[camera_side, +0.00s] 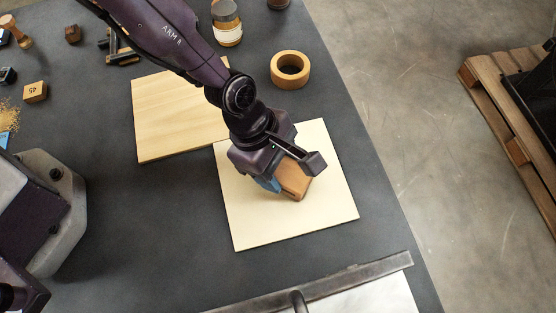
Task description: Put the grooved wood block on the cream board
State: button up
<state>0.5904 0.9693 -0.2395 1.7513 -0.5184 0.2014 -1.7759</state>
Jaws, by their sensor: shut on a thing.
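The cream board (325,205) lies flat at the middle of the dark table. My gripper (280,186) is over the cream board and shut on a brown wood block (296,181). The block is at or just above the board's surface; I cannot tell whether it touches. My gripper hides part of the block, and its groove does not show clearly. A bluish part of a finger shows at the block's left side.
A light wood board (170,110) lies up and left, partly behind my arm. A tape ring (290,69) stands above the cream board, with jars (227,24) at the top. A metal-edged press bed (340,285) is at the bottom. Small blocks (35,91) sit left.

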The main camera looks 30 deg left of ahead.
jog(key=o, duration=1)
jog(key=shift+c, duration=0.2)
jog(key=v, duration=1.2)
jog(key=shift+r, duration=0.1)
